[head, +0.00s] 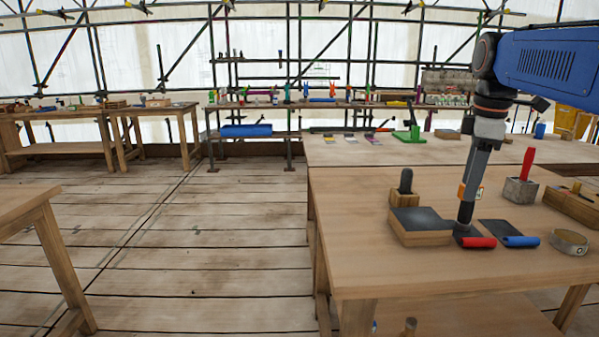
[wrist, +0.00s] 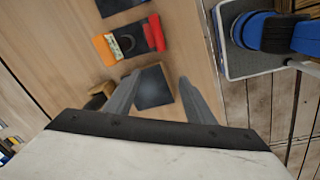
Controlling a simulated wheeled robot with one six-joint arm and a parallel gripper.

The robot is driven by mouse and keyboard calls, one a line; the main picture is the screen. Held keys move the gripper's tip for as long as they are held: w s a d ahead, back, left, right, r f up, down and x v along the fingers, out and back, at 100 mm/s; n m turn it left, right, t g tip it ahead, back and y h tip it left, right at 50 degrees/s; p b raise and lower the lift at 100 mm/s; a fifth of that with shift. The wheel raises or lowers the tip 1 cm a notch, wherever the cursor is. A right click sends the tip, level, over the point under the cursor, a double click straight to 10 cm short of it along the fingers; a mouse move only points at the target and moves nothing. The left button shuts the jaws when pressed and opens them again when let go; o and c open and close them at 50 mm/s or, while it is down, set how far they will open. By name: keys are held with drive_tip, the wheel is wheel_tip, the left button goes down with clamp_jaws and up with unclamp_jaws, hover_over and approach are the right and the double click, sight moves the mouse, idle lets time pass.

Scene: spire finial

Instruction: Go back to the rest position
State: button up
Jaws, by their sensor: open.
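My gripper (head: 464,222) hangs down over the near wooden table, its fingers pointing at the tabletop. In the wrist view my gripper (wrist: 157,88) has its two fingers spread apart with nothing held between them. A dark-topped wooden block (head: 420,224) lies beside the fingers in the head view. In the wrist view its dark top (wrist: 152,90) shows between and beyond the fingers. Whether the fingertips touch anything I cannot tell.
A red-handled tool (head: 476,243) and a blue-handled tool (head: 521,241) lie near the fingers. A grey block with a red handle (head: 521,188), a tape ring (head: 569,241) and a wooden box (head: 573,205) stand to the right.

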drive_tip(key=s+a+f+m+t, duration=0.1)
drive_tip(key=s+a+f+m, duration=0.2)
drive_tip(key=s+f, duration=0.4)
drive_tip(key=s+a+f+m+t, duration=0.1)
drive_tip(key=s+a+f+m, duration=0.1)
drive_tip(key=s+f+m, duration=0.3)
drive_tip(key=s+a+f+m+t, duration=0.1)
drive_tip(key=s+a+f+m, duration=0.2)
drive_tip(key=s+f, duration=0.6)
wheel_tip(320, 180, down, 4)
drive_tip(key=shift+a+r+m, duration=0.25)
drive_tip(key=shift+a+m, duration=0.1)
drive_tip(key=shift+m, duration=0.35)
wheel_tip(320, 180, up, 30)
drive_tip(key=m+g, duration=0.5)
drive_tip(key=m, duration=1.3)
hover_over(467, 205)
drive_tip(key=w+d, duration=0.1)
drive_tip(key=f, duration=1.7)
drive_tip(key=shift+w, duration=0.2)
